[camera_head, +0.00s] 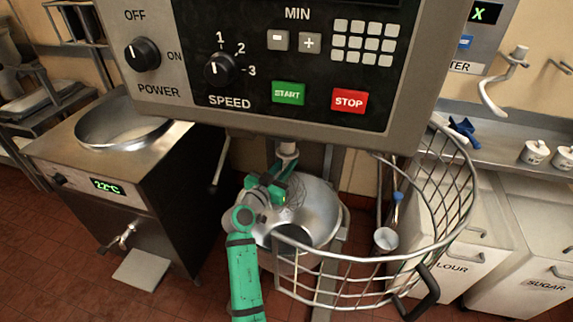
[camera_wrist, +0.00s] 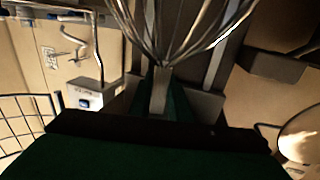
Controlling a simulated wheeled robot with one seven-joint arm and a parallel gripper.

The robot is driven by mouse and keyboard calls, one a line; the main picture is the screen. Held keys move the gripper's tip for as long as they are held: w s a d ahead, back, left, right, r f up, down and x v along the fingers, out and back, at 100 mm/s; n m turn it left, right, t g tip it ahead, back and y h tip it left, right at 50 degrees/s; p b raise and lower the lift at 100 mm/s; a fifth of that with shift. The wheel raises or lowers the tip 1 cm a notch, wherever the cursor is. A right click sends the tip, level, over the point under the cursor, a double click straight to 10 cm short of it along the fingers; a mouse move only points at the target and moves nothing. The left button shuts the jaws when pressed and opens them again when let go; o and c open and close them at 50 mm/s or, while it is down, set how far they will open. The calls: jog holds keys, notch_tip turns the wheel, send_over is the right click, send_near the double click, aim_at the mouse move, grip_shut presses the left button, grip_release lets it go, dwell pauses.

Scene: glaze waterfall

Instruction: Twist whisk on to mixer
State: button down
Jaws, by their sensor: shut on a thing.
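The mixer's control head (camera_head: 290,112) fills the top of the head view, with its drive shaft (camera_head: 288,149) pointing down beneath it. My green gripper (camera_head: 283,180) is just below this shaft, above the mixer bowl (camera_head: 322,204). It is shut on the whisk (camera_head: 294,195), whose wires hang down toward the bowl. In the wrist view the whisk's wires (camera_wrist: 180,32) spread at the top and its stem (camera_wrist: 159,92) runs down to my gripper. My gripper hides the stem's top, so I cannot tell whether it touches the shaft.
The wire bowl guard (camera_head: 462,205) is swung out to the right, with a black handle (camera_head: 425,292). A steel machine (camera_head: 115,170) stands left. Flour (camera_head: 455,240) and sugar (camera_head: 535,245) bins stand right. A hook (camera_head: 495,88) hangs on the wall.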

jog(key=shift+s+d+m+g+h, duration=0.2)
jog(key=shift+d+m+h, duration=0.1)
jog(key=shift+d, duration=0.3)
jog(key=shift+s+d+m+g+h, duration=0.1)
jog(key=shift+d+m+g+h, duration=0.15)
jog(key=shift+d, duration=0.35)
jog(key=c, duration=1.6)
grip_release()
jog(key=shift+s+d, duration=0.1)
jog(key=shift+o, duration=0.2)
jog(key=shift+a+f, duration=0.1)
jog(key=shift+a, duration=0.15)
jog(key=o, duration=1.5)
jog(key=shift+a, duration=0.2)
jog(key=shift+a, duration=0.1)
jog(key=shift+v, duration=1.5)
jog(key=shift+r+v, duration=0.2)
jog(key=shift+v, duration=1.7)
jog(key=shift+r+v, duration=0.2)
jog(key=shift+v, duration=1.75)
